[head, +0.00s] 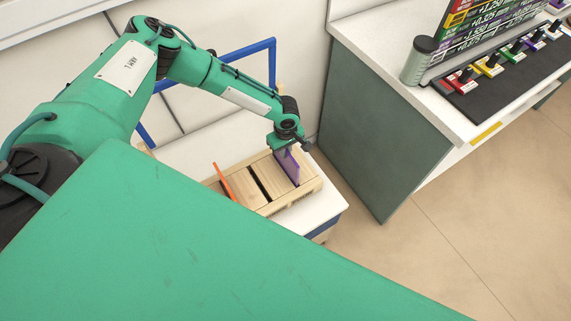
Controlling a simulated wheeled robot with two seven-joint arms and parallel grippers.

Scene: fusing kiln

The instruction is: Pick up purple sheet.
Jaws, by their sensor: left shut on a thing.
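The purple sheet (289,166) stands upright at the right part of a slotted wooden rack (310,186). My left gripper (286,149) is above the rack and shut on the top edge of the purple sheet. The sheet's lower edge is at the rack, and I cannot tell whether it is still in its slot. My right gripper is not in view.
An orange sheet (223,181) stands in the rack's left part, with a dark slot (260,182) between. The rack sits on a white cart top (333,204) with a blue handle (274,62). A counter (375,62) at right holds a grey-green canister (419,60) and several coloured pieces on a black mat (502,86).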

